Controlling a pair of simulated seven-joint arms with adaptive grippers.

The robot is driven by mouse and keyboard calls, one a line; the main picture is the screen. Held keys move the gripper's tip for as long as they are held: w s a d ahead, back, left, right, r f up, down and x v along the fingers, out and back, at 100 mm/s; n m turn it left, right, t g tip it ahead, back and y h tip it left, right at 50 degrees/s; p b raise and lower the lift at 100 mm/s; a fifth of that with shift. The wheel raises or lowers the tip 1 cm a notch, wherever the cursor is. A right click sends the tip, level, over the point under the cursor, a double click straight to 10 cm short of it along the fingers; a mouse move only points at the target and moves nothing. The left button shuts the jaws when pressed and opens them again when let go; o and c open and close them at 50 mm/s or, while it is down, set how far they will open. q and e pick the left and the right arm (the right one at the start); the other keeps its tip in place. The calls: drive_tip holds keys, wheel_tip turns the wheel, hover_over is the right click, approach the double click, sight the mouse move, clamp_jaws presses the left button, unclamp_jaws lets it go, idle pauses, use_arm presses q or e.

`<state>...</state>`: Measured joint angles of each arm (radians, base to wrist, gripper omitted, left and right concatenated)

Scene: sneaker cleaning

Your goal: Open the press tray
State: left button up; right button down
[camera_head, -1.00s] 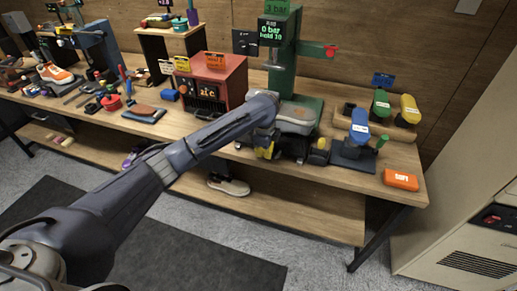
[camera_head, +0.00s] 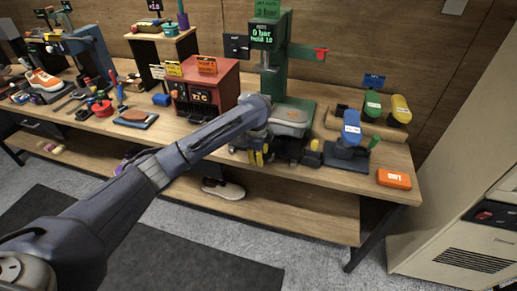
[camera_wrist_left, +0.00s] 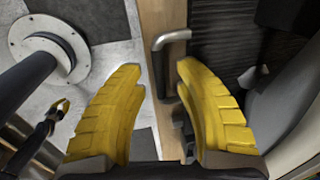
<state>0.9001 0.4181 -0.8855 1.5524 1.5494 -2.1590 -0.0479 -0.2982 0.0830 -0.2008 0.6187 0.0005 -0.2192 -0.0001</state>
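The green press (camera_head: 273,72) stands at the back of the bench, with a rounded grey pad (camera_head: 293,115) on its base. My left gripper (camera_head: 259,157) is low at the front of the press and hides part of it. In the left wrist view the two yellow fingers (camera_wrist_left: 157,100) are apart with nothing between them. A bent metal handle (camera_wrist_left: 158,45) lies just beyond the fingertips, beside a dark ribbed surface (camera_wrist_left: 222,50), probably the tray. Contact with the handle is not visible. A small yellow-tipped gripper, seemingly my right one (camera_wrist_left: 52,112), shows at left.
A red heater box (camera_head: 207,88) stands left of the press. A blue-topped stand (camera_head: 351,130) and an orange block (camera_head: 394,179) are on the right. A pale shoe (camera_head: 223,188) lies on the lower shelf.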

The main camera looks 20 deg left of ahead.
use_arm(q)
wheel_tip(320, 180, up, 11)
drive_tip(key=s, duration=0.2)
drive_tip(key=shift+r, duration=0.2)
idle(0.5)
